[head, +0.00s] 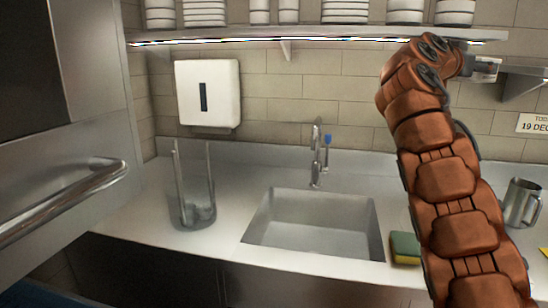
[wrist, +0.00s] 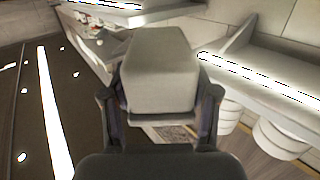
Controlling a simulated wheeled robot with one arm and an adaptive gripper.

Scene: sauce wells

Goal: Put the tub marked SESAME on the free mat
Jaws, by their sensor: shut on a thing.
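My gripper (wrist: 160,105) is shut on a pale grey, block-shaped tub (wrist: 160,68), with one finger on each side of it in the wrist view. No mark is readable on the tub, so I cannot tell whether it is SESAME. In the head view my arm reaches up on the right, and my gripper (head: 484,70) is small and partly hidden beside the shelf's right end. No tub marked SESAME and no mat can be made out in either view.
A sink (head: 312,225) with a tap (head: 317,155) is set in the counter. A clear container (head: 192,205) stands left of it, a sponge (head: 405,248) and a metal jug (head: 522,203) right. A shelf (head: 300,33) with stacked white dishes runs above. A paper dispenser (head: 208,93) hangs on the wall.

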